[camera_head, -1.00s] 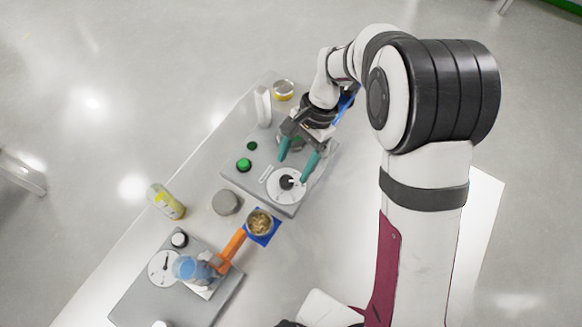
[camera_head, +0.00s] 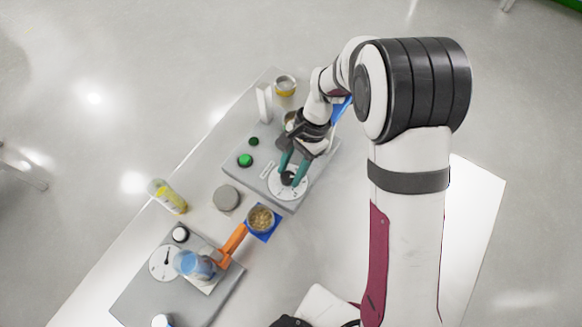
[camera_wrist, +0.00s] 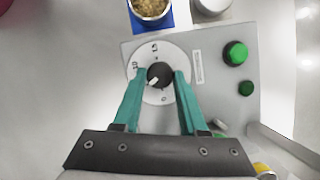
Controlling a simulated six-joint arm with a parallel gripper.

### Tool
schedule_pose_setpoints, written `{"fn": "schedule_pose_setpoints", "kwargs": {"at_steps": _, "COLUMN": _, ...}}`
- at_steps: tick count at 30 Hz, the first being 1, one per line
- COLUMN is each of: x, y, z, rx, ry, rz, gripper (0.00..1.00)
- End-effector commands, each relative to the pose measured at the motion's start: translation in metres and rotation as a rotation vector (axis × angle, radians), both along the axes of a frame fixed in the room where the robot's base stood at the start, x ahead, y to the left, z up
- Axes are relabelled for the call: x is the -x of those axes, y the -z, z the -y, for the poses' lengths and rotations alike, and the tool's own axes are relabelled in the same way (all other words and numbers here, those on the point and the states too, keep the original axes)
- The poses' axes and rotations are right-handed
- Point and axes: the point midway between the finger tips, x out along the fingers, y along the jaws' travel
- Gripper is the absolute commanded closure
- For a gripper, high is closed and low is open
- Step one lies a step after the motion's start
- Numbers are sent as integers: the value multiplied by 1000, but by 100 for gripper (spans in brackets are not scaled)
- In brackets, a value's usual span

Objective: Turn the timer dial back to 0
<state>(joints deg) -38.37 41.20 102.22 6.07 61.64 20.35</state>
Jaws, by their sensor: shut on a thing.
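The timer dial is a black knob (camera_wrist: 160,76) on a round white face (camera_wrist: 144,92) with printed numbers. It is set in a grey panel, and in the head view the knob (camera_head: 287,178) is partly hidden by my fingers. In the wrist view its white pointer mark slants to the lower left, and a 0 (camera_wrist: 164,99) is printed below the knob. My gripper (camera_wrist: 160,77) is shut on the knob, one teal finger on each side; it also shows in the head view (camera_head: 289,174).
The panel (camera_head: 240,180) also carries a green button (camera_head: 245,160) and a smaller green one (camera_head: 253,141).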

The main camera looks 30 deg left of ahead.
Motion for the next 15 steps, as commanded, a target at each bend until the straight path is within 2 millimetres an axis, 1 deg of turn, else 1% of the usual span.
{"fn": "schedule_pose_setpoints", "kwargs": {"at_steps": 8, "x": 0, "y": 0, "z": 0, "rx": 0, "ry": -14, "rz": 0, "gripper": 100}}
{"fn": "schedule_pose_setpoints", "kwargs": {"at_steps": 15, "x": -1, "y": 0, "z": -2, "rx": -1, "ry": -118, "rz": 1, "gripper": 100}}
